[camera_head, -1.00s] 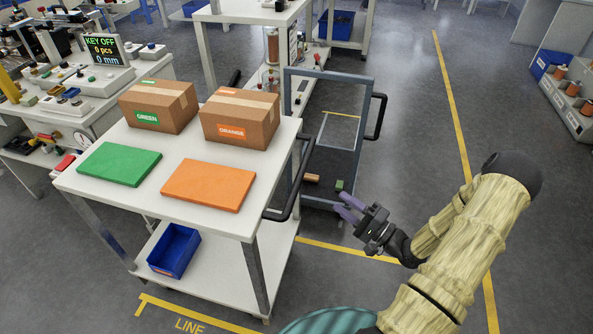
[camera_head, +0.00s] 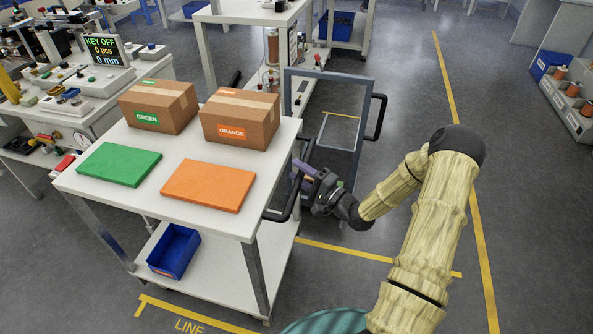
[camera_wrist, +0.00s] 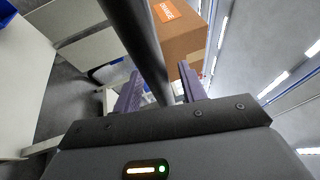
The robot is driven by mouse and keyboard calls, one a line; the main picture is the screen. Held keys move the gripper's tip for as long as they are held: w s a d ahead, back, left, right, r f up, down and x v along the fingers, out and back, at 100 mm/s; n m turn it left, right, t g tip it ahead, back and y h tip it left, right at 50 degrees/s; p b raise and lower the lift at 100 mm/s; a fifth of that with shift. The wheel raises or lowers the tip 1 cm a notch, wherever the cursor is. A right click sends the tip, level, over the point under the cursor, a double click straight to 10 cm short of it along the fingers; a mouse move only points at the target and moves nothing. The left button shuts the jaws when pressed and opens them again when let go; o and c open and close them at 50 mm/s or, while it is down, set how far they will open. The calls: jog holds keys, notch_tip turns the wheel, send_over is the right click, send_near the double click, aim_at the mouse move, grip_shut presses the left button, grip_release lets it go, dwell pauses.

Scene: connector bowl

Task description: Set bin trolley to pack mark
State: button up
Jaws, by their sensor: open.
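A white two-shelf trolley (camera_head: 190,215) stands at the left in the head view, a blue bin (camera_head: 174,251) on its lower shelf. Its black push handle (camera_head: 284,211) is on the right side. My gripper (camera_head: 299,172) is at this handle, fingers pointing left. In the wrist view my gripper (camera_wrist: 160,88) is open, with the dark handle bar (camera_wrist: 148,45) running between the two purple fingers; I cannot tell whether they touch it. A yellow floor marking with the word LINE (camera_head: 189,325) lies at the trolley's near side. No marking reading PACK is legible.
The trolley top holds GREEN (camera_head: 160,107) and ORANGE (camera_head: 240,118) cartons, a green slab (camera_head: 119,164) and an orange slab (camera_head: 208,186). A grey-framed cart (camera_head: 330,74) stands close behind my gripper. Open floor (camera_head: 530,220) lies to the right.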

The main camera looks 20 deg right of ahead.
jog(key=shift+w+a+r, duration=0.15)
jog(key=shift+w+a, duration=0.25)
jog(key=shift+w, duration=0.05)
grip_shut()
jog(key=shift+d, duration=0.1)
